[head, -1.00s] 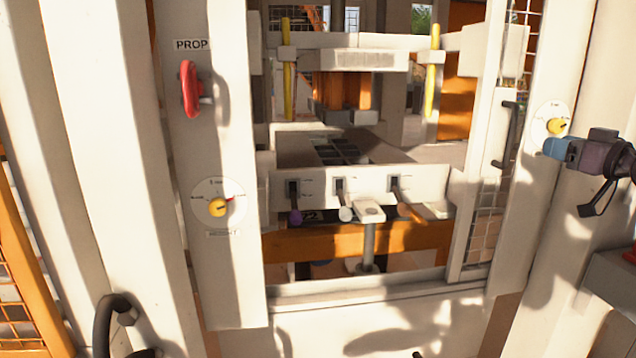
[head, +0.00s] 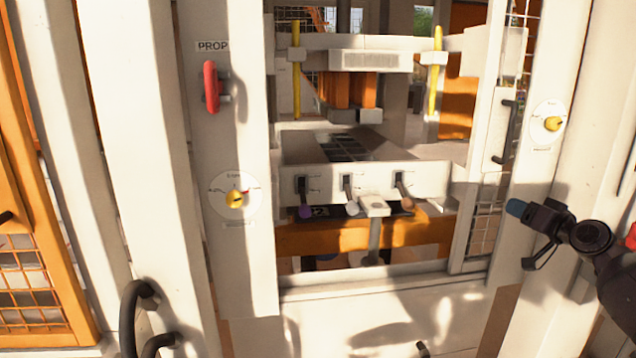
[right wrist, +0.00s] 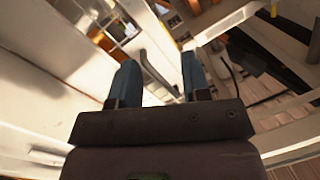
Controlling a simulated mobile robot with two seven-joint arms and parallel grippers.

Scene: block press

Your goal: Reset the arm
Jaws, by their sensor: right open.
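My right gripper (head: 517,207) is at the right of the head view, in front of the press's right post and below the right dial (head: 553,124). Its two blue fingers stand apart with nothing between them in the right wrist view (right wrist: 158,80). The black door handle (head: 505,132) is up and to the left of it in the head view, and a black bar shows beyond the fingers in the right wrist view. My left gripper is not in the head view.
The press frame has a red prop handle (head: 211,87) and a left dial (head: 236,198). Three levers sit on the white panel (head: 330,183) inside the opening. A black handle (head: 137,300) is at lower left. An orange mesh fence (head: 40,280) stands at far left.

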